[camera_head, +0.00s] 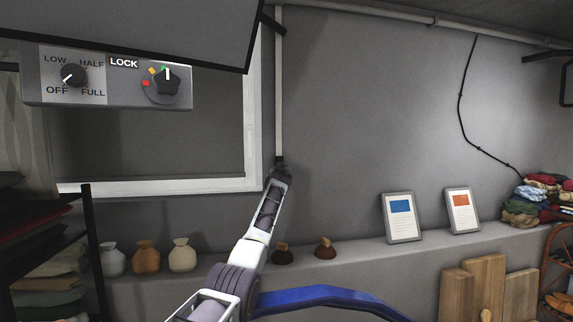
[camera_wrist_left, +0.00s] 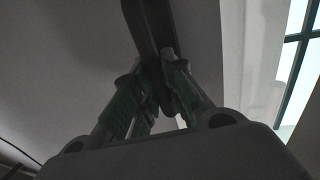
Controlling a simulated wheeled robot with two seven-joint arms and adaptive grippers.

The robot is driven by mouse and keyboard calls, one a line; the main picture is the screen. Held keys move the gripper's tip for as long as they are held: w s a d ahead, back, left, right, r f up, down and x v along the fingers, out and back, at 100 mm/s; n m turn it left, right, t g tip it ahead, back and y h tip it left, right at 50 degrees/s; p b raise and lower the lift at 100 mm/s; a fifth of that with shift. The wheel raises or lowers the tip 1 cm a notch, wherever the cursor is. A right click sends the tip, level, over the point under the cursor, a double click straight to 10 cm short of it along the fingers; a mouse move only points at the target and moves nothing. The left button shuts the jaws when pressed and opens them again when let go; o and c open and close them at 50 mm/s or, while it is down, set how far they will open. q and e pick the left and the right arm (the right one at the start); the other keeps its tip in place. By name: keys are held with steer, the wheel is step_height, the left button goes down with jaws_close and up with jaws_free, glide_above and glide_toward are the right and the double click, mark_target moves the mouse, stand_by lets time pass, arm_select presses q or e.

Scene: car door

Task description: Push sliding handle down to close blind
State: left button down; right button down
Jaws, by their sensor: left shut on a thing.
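My left gripper (camera_head: 279,164) is at the foot of a pale upright rail (camera_head: 279,95) beside the window. In the left wrist view its fingers (camera_wrist_left: 160,80) close from both sides on a dark bar-like handle (camera_wrist_left: 149,32), which sticks up between them. In the head view the gripper hides most of the handle. The window (camera_head: 150,145) has a white frame (camera_head: 254,120). A dark panel (camera_head: 140,20) covers the top of the window area; I cannot tell whether it is the blind. My right gripper is out of view.
A control box (camera_head: 120,95) with two knobs hangs at upper left. A ledge (camera_head: 350,255) below carries pouches (camera_head: 182,255), two framed cards (camera_head: 402,217) and folded cloths (camera_head: 540,200). A dark shelf rack (camera_head: 92,250) stands at left, wooden boards (camera_head: 485,290) at lower right.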

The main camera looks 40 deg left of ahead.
arm_select(q)
steer(key=shift+f, duration=0.65)
steer(key=c, duration=1.5)
jaws_free()
steer(key=shift+o, duration=0.2)
steer(key=shift+r, duration=4.95)
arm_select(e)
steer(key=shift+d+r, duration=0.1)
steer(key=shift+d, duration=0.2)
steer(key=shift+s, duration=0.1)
